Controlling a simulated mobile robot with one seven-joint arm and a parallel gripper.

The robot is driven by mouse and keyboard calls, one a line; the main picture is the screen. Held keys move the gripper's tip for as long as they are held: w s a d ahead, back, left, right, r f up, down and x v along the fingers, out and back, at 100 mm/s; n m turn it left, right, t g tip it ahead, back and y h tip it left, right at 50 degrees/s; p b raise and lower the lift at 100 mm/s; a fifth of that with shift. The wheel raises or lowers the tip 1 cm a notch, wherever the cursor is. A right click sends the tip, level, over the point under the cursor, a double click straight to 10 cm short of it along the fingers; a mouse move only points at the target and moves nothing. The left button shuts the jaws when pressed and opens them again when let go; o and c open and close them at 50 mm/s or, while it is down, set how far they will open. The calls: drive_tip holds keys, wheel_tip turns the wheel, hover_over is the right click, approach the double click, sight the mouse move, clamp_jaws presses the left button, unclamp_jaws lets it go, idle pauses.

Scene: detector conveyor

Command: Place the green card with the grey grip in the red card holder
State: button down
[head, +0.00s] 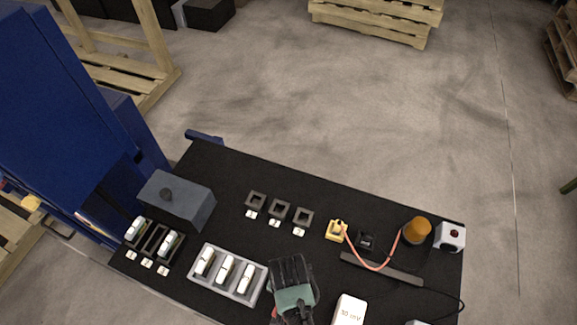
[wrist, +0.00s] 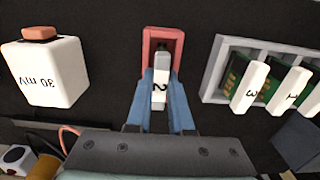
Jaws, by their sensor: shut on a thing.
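My gripper (wrist: 160,90) has its two blue fingers shut on a pale grip marked 2 (wrist: 159,88). The card below this grip is hidden, so its green colour does not show. The red card holder (wrist: 176,36) is directly beyond the fingertips in the wrist view, with the grip overlapping its opening. I cannot tell how deep the card sits in it. In the head view my gripper (head: 292,300) is at the table's front edge and hides most of the holder.
A grey tray (head: 215,290) with several pale-gripped cards stands left of my gripper; its green cards show in the wrist view. A white 30 mV box (head: 349,311) stands to the right. Dark slots (head: 152,240) and a grey box (head: 178,200) are farther left. An orange cable crosses right.

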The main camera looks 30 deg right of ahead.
drive_tip(key=c, duration=0.8)
unclamp_jaws()
drive_tip(key=shift+f, duration=0.1)
